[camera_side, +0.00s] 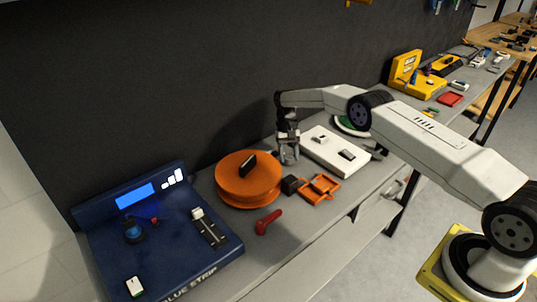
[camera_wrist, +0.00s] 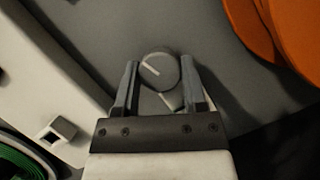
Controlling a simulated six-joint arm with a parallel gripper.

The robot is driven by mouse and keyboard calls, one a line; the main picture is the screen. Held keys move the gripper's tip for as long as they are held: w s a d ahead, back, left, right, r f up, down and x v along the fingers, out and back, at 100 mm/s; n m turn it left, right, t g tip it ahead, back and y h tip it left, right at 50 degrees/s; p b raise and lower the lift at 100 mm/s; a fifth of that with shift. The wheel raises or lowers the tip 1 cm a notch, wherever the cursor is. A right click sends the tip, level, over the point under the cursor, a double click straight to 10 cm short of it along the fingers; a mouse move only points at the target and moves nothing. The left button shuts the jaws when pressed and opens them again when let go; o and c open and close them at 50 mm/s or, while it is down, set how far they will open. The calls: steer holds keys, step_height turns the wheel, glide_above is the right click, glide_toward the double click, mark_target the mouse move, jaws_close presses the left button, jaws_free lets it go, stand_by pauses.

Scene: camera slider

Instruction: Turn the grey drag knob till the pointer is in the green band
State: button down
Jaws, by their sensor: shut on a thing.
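The grey drag knob (camera_wrist: 160,70) shows in the wrist view, round with a pale line across its top. My gripper (camera_wrist: 158,76) is shut on it, one finger on each side. A small pale mark (camera_wrist: 170,99) shows just below the knob between the fingers; I cannot tell whether it is the pointer. I cannot make out a green band by the knob. In the side view my gripper (camera_side: 289,157) points down between the orange disc and the white slab, and its fingers hide the knob.
A white slab (camera_side: 322,155) with small blocks lies to the right of my gripper. An orange disc (camera_side: 236,189) stands to the left. A dark block (camera_side: 289,185) and an orange frame (camera_side: 325,184) lie in front. A red handle (camera_side: 267,222) and blue console (camera_side: 185,264) are further left.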

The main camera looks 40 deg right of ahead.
steer(key=shift+s+m+y, duration=0.1)
steer(key=shift+m+y, duration=0.3)
steer(key=shift+m, duration=0.7)
steer(key=shift+c, duration=2.1)
jaws_free()
steer(key=shift+r, duration=0.1)
steer(key=v, duration=0.7)
steer(key=shift+r, duration=0.25)
steer(key=shift+d, duration=0.15)
steer(key=shift+r, duration=0.2)
